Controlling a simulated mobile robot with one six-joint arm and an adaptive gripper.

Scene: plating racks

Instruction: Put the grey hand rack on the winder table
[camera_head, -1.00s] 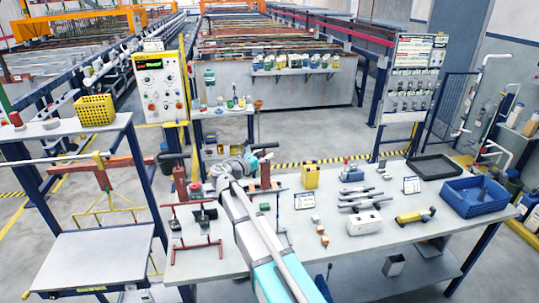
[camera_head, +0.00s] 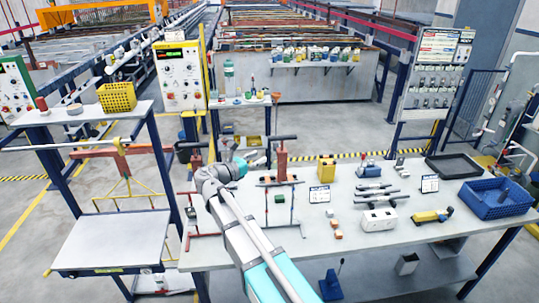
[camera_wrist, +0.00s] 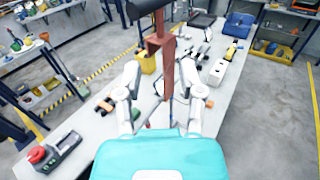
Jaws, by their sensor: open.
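A hand rack with a red-brown hook bar (camera_head: 282,167), a black handle on top and thin grey rods below stands upright over the long grey bench (camera_head: 400,262). In the wrist view its red-brown bar (camera_wrist: 164,62) rises between the fingers of my gripper (camera_wrist: 168,80). My gripper is open, with one finger on each side, and I cannot tell whether either touches the rack. In the head view my gripper (camera_head: 252,163) is left of the bar. I cannot tell which surface is the winder table; a low pale table (camera_head: 112,240) stands at left.
A yellow-framed rack (camera_head: 125,190) hangs at left below a yellow basket (camera_head: 117,97). A yellow box (camera_head: 326,170), a white device (camera_head: 379,219), tools and a blue crate (camera_head: 488,203) occupy the bench.

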